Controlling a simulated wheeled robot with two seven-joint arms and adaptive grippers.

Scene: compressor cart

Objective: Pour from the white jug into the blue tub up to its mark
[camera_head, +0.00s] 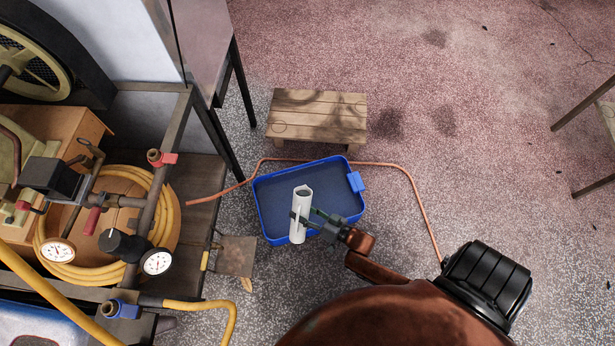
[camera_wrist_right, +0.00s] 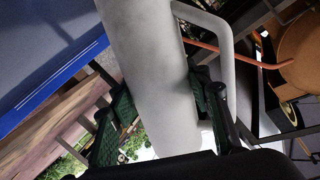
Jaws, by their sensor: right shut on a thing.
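The white jug (camera_head: 298,229) is tall and narrow with a dark opening at its top. It appears over the blue tub (camera_head: 262,212) in the head view, close to upright with a slight lean. My right gripper (camera_head: 306,217) is shut on the jug. In the right wrist view the jug (camera_wrist_right: 150,60) passes between my gripper's fingers (camera_wrist_right: 155,115), with its handle loop at the right. The blue tub's rim also shows in the right wrist view (camera_wrist_right: 60,80). No stream shows at the jug's opening. The tub's mark cannot be made out. My left gripper is out of view.
A wooden stool (camera_head: 318,115) stands behind the tub. An orange hose (camera_head: 412,180) runs around the tub's far and right sides. The compressor cart with yellow hose (camera_head: 165,205) and gauges (camera_head: 157,262) fills the left. Speckled floor is open at the right.

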